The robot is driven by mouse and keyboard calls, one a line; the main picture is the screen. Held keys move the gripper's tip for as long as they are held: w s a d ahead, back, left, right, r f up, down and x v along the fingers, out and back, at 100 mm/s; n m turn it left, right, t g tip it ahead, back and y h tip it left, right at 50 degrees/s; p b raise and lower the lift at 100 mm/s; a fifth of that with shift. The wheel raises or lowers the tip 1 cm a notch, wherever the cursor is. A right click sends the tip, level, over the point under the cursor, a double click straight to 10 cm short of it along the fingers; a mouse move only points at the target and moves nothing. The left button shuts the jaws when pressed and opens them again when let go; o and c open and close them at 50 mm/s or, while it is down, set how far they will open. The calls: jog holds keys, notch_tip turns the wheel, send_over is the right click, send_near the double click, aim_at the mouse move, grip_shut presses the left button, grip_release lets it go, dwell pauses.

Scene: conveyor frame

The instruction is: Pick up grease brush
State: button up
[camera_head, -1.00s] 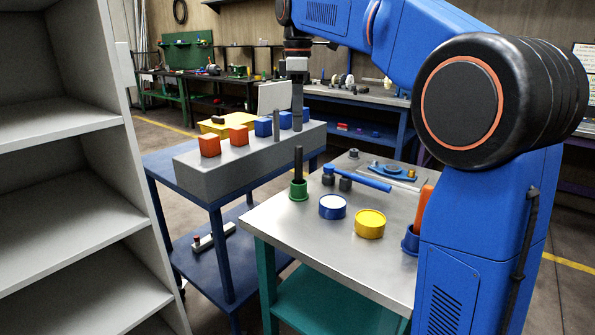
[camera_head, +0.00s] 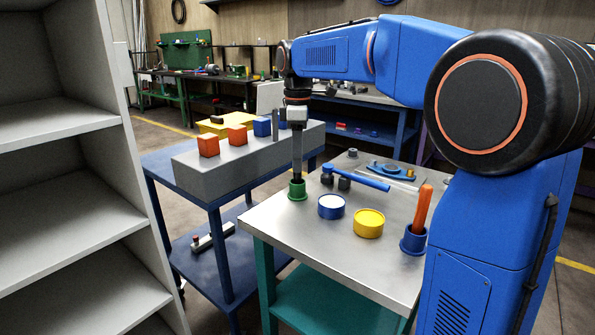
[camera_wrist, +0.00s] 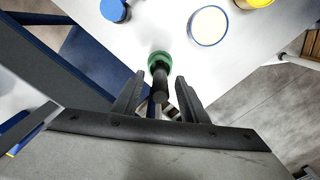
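A dark upright handle (camera_wrist: 159,88), which may be the grease brush, stands in a green cup (camera_head: 297,190) at the left corner of the metal-topped table. The green cup also shows in the wrist view (camera_wrist: 159,62). My gripper (camera_head: 297,168) is directly above the cup, pointing down. In the wrist view my gripper (camera_wrist: 159,98) is open, with one finger on each side of the dark handle and gaps visible. In the head view my gripper mostly hides the handle. An orange handle (camera_head: 422,208) stands in a blue cup (camera_head: 412,241) at the table's right.
A white-topped blue tin (camera_head: 332,206) and a yellow tin (camera_head: 369,223) stand near the green cup. A blue rod (camera_head: 362,179) lies behind them. A grey block with colored cubes (camera_head: 232,170) is on the left. The table's front is clear.

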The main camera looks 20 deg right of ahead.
jog(key=shift+f, duration=0.1)
jog(key=shift+c, duration=0.6)
grip_shut()
notch_tip(320, 180, up, 10)
jog(key=shift+r, duration=0.1)
